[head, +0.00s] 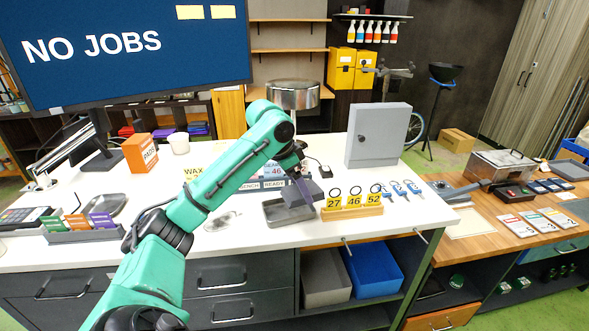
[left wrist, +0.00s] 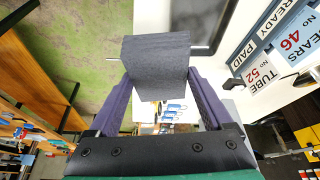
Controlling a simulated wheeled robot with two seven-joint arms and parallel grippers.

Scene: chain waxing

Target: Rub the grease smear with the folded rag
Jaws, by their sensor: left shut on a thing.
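The folded rag (head: 304,193) is a dark grey block of cloth. My left gripper (head: 299,181) is shut on it and holds it over the grey tray (head: 272,213) on the white bench; I cannot tell whether the rag touches the tray. My right gripper is not in view.
A yellow-numbered tag rack (head: 352,210) stands close right of the tray. A grey cabinet (head: 378,135) stands behind it. Bench signs (head: 262,184) lie behind the tray. A card holder (head: 85,234) is at the left. The bench front between them is mostly clear.

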